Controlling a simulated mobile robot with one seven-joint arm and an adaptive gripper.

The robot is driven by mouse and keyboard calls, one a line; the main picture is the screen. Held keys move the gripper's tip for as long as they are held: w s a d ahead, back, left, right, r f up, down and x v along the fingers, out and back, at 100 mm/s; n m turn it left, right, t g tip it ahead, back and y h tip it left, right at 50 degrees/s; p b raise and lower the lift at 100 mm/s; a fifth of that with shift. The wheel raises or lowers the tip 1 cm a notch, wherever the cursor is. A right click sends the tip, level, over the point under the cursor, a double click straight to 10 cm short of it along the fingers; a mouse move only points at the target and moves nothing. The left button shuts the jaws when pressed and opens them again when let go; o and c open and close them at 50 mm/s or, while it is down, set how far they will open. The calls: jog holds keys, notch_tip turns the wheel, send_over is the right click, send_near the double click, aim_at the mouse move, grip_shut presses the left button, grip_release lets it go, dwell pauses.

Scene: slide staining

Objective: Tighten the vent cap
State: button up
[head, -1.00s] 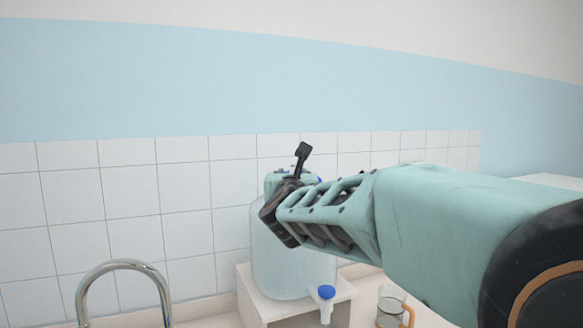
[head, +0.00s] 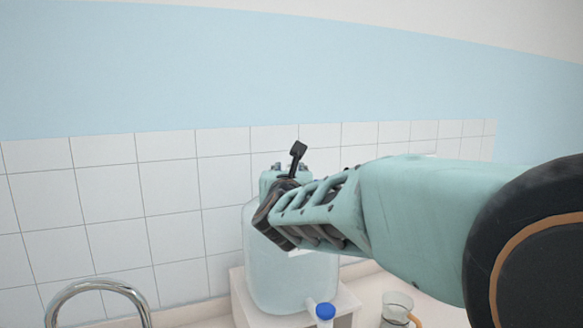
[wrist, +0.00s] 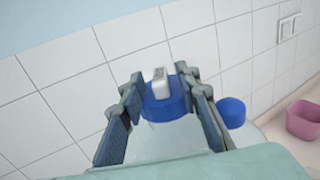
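A translucent carboy (head: 290,275) stands on a pale block in the head view, with my gripper (head: 272,212) at its top. In the wrist view, a larger blue cap (wrist: 166,108) with a white block on it lies between the fingers of my gripper (wrist: 163,100). The fingers are apart, one on each side of this cap, with a narrow gap showing. A smaller blue cap (wrist: 232,112) sits just outside the right finger. I cannot tell which cap is the vent cap. My gripper hides the caps in the head view.
A blue-and-white tap (head: 324,312) juts from the carboy's lower front. A glass beaker (head: 396,308) stands to its right, a chrome faucet (head: 95,285) to its left. A tiled wall (head: 165,215) is close behind. A pink tub (wrist: 303,120) lies right in the wrist view.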

grip_shut()
dwell(0.3)
